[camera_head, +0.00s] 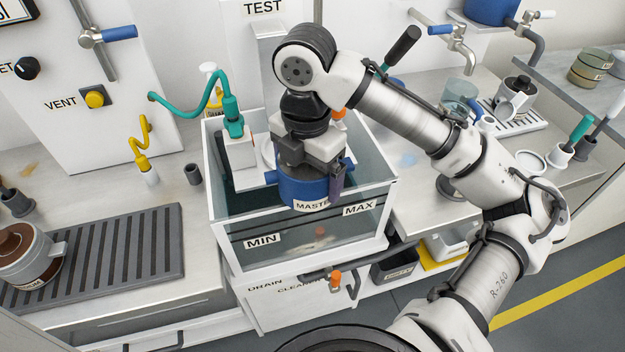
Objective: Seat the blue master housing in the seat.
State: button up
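The blue master housing (300,188), with a white "MASTER" label on its front, is at my gripper (310,165). My gripper points down and appears closed around the top of the housing; a dark finger lies against its right side. The housing is upright, over or within the mouth of the clear-walled tank (238,224) marked MIN and MAX. Its underside is partly behind the front wall or rim, so I cannot tell whether it touches anything.
A teal hose (205,108) runs to a fitting at the tank's left rear. A yellow hose (141,140) and a dark cup (193,174) stand left of the tank. A ribbed mat (110,255) lies at left with a brown-topped pot (28,252). Taps and cups line the right counter.

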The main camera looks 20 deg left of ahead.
jog(key=shift+w+a+f+p, duration=0.1)
jog(key=shift+w+a+p, duration=0.4)
jog(key=shift+w+a, duration=1)
jog(key=shift+w+a+f+p, duration=0.1)
jog(key=shift+w+a+p, duration=0.6)
jog(key=shift+w, duration=1.4)
jog(key=shift+w+a+f+p, duration=0.1)
jog(key=shift+w+a+p, duration=0.15)
jog(key=shift+w+a, duration=1.4)
jog(key=shift+w+d+f+b, duration=0.1)
jog(key=shift+f+b, duration=0.15)
jog(key=shift+f, duration=0.3)
jog(key=shift+w+d+f+b, duration=0.1)
jog(key=shift+f+b, duration=0.15)
jog(key=shift+f, duration=0.25)
jog(key=o, duration=1.1)
notch_tip(320, 180, up, 14)
jog(key=shift+s+f, duration=0.1)
